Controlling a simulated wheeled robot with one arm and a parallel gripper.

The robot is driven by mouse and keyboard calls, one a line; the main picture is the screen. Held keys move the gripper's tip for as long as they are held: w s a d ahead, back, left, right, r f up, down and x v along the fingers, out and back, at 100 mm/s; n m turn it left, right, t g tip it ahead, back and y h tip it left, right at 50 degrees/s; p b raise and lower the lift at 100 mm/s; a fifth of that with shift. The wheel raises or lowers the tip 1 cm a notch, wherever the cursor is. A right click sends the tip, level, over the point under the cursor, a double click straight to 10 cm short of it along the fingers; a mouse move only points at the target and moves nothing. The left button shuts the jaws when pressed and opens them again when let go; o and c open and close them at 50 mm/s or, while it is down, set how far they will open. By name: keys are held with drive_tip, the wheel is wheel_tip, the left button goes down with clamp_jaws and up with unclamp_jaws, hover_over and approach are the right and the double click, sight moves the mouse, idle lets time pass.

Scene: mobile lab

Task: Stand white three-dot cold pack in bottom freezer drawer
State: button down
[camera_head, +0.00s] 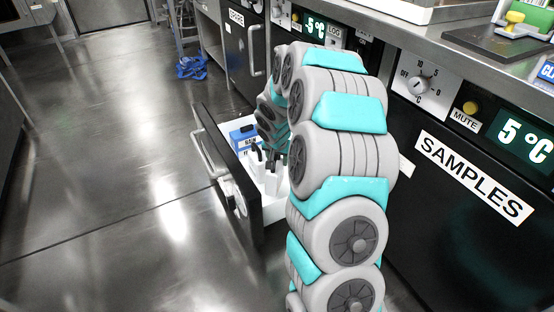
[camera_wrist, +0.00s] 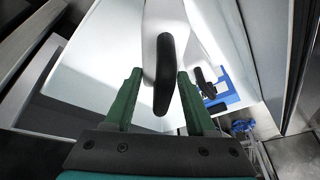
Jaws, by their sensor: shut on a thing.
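The pulled-out freezer drawer (camera_head: 198,118) has a white interior, which also fills much of the wrist view (camera_wrist: 85,70). My gripper (camera_wrist: 160,75) reaches down into it. Its green fingers are shut on the black grip of a white pack (camera_wrist: 165,16), one finger on each side. No dots show on the pack, and its lower part is hidden. In the head view my arm covers part of the drawer, and I cannot clearly tell the held pack from other white shapes there.
A blue pack (camera_head: 242,138) with a black top stands in the drawer's far part; it also shows in the wrist view (camera_wrist: 229,88). The SAMPLES unit (camera_head: 470,175) is closed at right. A blue heap (camera_head: 192,68) lies on the floor. The left floor is clear.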

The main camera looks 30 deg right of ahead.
sight(276, 169)
drive_tip(key=shift+f+b, duration=1.3)
drive_tip(key=shift+f, duration=1.9)
drive_tip(key=shift+f+b, duration=0.5)
drive_tip(key=shift+f, duration=0.05)
drive_tip(key=shift+c, duration=0.7)
unclamp_jaws()
drive_tip(key=shift+p+v, duration=0.55)
drive_tip(key=shift+v, duration=3.45)
drive_tip(key=s+a+r+n+g+p, duration=0.2)
drive_tip(key=s+a+r, duration=0.3)
drive_tip(key=s, duration=0.8)
drive_tip(key=s+a+r+n+g+y+p, duration=0.1)
drive_tip(key=s+a+r+n+p, duration=0.3)
drive_tip(key=s+r, duration=0.7)
drive_tip(key=s+a+r+n+g+y+p, duration=0.1)
drive_tip(key=s+a+r+p, duration=0.4)
drive_tip(key=s, duration=1)
drive_tip(key=a+r+n+g, duration=0.1)
drive_tip(key=a+r, duration=0.2)
drive_tip(key=r, duration=0.1)
drive_tip(key=shift+s+n+g, duration=0.25)
drive_tip(key=shift+n+g, duration=0.15)
